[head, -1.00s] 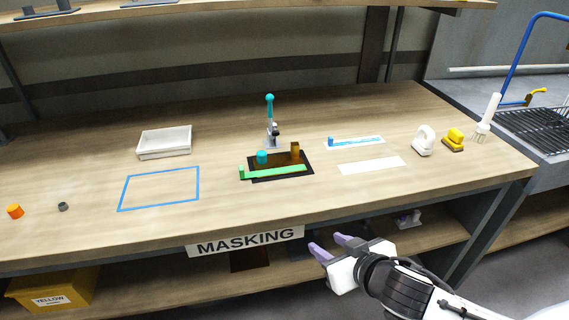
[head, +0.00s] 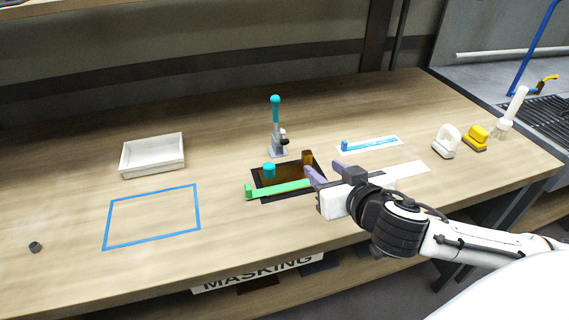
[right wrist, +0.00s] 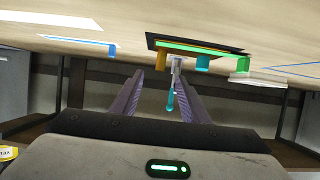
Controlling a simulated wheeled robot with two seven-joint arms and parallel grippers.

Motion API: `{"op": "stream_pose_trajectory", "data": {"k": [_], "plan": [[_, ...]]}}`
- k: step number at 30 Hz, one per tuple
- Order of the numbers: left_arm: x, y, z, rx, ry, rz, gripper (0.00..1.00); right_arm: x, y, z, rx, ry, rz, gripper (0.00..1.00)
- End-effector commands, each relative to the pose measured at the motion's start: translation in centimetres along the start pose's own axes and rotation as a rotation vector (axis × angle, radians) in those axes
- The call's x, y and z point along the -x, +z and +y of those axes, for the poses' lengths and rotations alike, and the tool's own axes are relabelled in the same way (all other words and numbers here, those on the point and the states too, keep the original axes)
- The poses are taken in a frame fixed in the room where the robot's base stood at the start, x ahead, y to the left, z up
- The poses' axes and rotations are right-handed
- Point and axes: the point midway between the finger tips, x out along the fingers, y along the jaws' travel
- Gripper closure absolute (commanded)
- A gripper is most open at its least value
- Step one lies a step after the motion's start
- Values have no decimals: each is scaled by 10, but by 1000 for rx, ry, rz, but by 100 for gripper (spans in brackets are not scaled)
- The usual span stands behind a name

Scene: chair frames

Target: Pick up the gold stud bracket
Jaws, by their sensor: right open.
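The gold stud bracket (head: 307,157) shows as a small upright brown-gold block at the back right of a black mat (head: 257,176) on the bench. In the right wrist view its gold block (right wrist: 160,57) appears beyond the fingertips, slightly left of centre. My right gripper (head: 325,170) is open and empty, with purple fingers, above the bench just in front and to the right of the block. In the right wrist view the gripper (right wrist: 158,80) points toward the mat, apart from the bracket. My left gripper is not in view.
A green bracket (head: 285,188) lies along the mat's front edge, and a teal cylinder (head: 269,170) stands on the mat. A teal-handled clamp (head: 277,130) stands behind. A blue bracket (head: 370,144) lies right. A white tray (head: 153,155) and blue taped rectangle (head: 150,217) are left.

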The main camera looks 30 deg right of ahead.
Motion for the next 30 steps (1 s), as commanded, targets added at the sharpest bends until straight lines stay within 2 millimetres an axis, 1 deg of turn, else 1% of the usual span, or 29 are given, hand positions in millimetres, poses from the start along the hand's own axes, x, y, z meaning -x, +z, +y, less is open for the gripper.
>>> {"op": "stream_pose_trajectory", "data": {"k": [1, 4, 6, 9, 14, 18, 21, 24, 30], "plan": [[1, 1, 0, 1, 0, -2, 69, -8, -1, 1, -1, 3, 2, 59], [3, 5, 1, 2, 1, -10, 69, -24, -1, 0, -1, 2, 1, 59], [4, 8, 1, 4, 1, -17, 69, -33, -1, 0, -1, 2, 1, 59], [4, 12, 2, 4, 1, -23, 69, -41, 0, 0, 0, 1, 0, 59], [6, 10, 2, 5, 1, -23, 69, -55, 0, -1, 0, 1, 1, 59], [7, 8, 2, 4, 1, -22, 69, -76, 0, -2, 0, 2, 0, 59], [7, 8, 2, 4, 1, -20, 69, -88, 1, -3, 0, 0, 0, 59], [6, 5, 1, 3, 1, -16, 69, -94, 2, -3, 0, 0, -1, 59], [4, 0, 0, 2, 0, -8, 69, -94, 2, -3, 1, -1, -2, 59]]}}
